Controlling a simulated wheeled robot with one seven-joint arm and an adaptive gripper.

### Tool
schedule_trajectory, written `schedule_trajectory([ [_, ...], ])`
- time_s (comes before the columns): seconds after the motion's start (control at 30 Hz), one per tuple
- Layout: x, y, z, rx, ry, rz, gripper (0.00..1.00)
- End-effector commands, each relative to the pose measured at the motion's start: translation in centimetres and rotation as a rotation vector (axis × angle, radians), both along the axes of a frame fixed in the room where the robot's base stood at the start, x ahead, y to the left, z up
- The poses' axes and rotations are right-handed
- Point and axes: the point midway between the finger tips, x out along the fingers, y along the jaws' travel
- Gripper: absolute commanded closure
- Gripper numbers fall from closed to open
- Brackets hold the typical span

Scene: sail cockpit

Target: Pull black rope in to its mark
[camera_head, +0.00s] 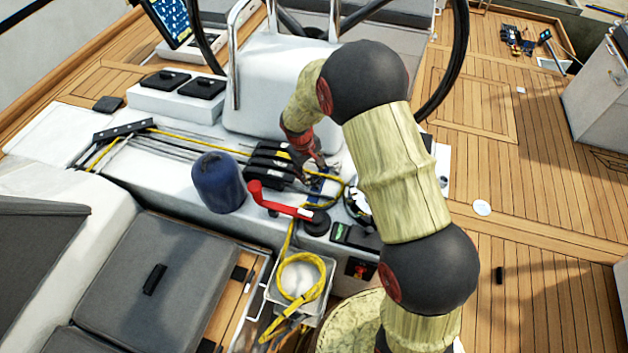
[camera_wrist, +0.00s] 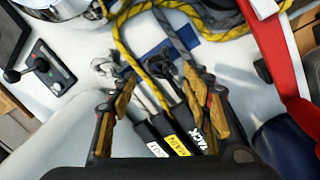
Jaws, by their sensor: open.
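My gripper (camera_head: 308,160) is over the cockpit console beside the black rope clutches (camera_head: 268,163). In the wrist view my gripper (camera_wrist: 160,75) is open, its fingers on either side of several lines entering the clutches (camera_wrist: 175,132). A yellow-and-black rope (camera_wrist: 128,52) lies between the fingers. I cannot tell whether either finger touches a rope. No mark on the black rope can be made out.
A red winch handle (camera_head: 282,204) sticks up near the clutches. A blue cylinder (camera_head: 218,182) stands left of it. A chrome winch (camera_wrist: 62,6) is at the wrist view's top left. A bin (camera_head: 302,279) holds coiled yellow rope. The wooden deck at right is mostly clear.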

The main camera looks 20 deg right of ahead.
Motion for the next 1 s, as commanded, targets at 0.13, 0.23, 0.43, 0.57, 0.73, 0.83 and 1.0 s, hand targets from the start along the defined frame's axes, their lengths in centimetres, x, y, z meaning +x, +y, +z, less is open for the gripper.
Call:
schedule_trajectory([
  [0.13, 0.1, -0.4, -2.5, 0.0, 0.003, -0.001, 0.51],
  [0.23, 0.2, -0.7, -4.1, 0.0, 0.003, -0.002, 0.51],
  [0.43, 0.4, -1.1, -5.9, 0.0, 0.002, -0.002, 0.51],
  [0.57, 0.4, -1.1, -6.0, 0.0, 0.0, -0.001, 0.51],
  [0.73, 0.4, -1.1, -5.9, 0.0, 0.001, -0.001, 0.54],
  [0.83, 0.4, -1.1, -5.9, 0.0, 0.001, -0.001, 0.6],
  [1.0, 0.4, -1.1, -5.9, 0.0, 0.001, -0.001, 0.69],
])
